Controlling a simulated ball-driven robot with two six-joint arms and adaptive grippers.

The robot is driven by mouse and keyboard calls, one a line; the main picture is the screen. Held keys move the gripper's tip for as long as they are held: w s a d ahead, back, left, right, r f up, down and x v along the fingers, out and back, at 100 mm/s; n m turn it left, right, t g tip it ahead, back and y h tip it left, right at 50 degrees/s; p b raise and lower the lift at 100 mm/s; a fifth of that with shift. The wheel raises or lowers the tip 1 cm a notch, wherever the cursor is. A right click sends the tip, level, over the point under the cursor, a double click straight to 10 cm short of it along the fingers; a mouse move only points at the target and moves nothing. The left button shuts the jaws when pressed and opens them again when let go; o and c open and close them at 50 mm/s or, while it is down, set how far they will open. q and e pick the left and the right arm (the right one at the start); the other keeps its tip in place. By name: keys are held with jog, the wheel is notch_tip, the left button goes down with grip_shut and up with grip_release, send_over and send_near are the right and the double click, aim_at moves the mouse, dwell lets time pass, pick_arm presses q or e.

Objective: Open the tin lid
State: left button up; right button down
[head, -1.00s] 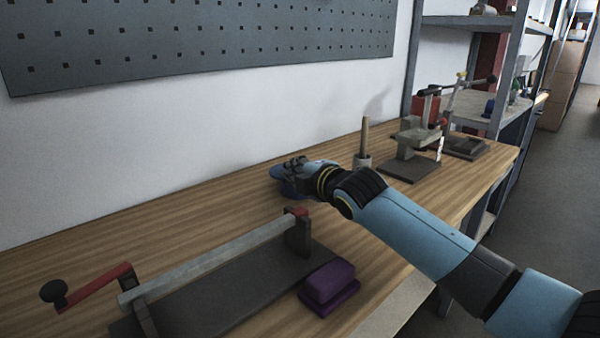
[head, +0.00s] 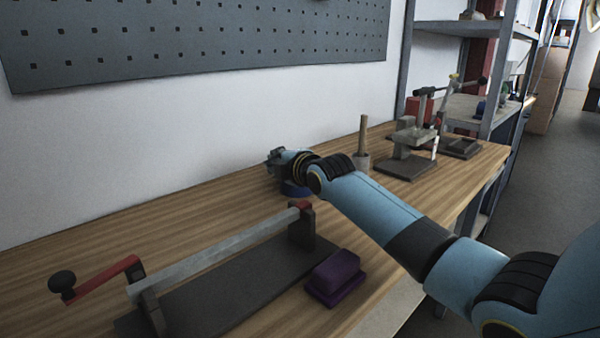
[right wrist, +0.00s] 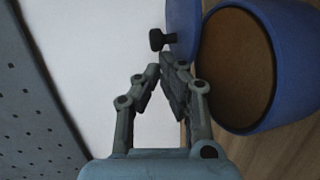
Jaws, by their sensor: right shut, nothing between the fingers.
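The blue tin (head: 296,189) stands on the wooden bench, partly hidden behind my right gripper (head: 273,158) in the head view. In the right wrist view the tin (right wrist: 286,35) is open and shows a brown inside. Its blue lid (right wrist: 182,30), with a dark knob (right wrist: 160,39), stands tilted up at the tin's left side in that view. My right gripper (right wrist: 161,72) is shut and empty, its fingertips close to the knob. I cannot tell whether they touch. My left gripper is not in view.
A wooden-handled tool in a small cup (head: 362,160) and a grey press (head: 408,160) stand right of the tin. A long dark fixture with a red crank (head: 103,280) and a purple block (head: 335,275) lie in front. The pegboard wall (head: 200,45) is behind.

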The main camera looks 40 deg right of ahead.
jog(key=shift+w+d+b, duration=0.25)
jog(key=shift+w+b, duration=0.3)
jog(key=shift+w, duration=0.25)
jog(key=shift+w+d, duration=0.1)
jog(key=shift+w, duration=0.05)
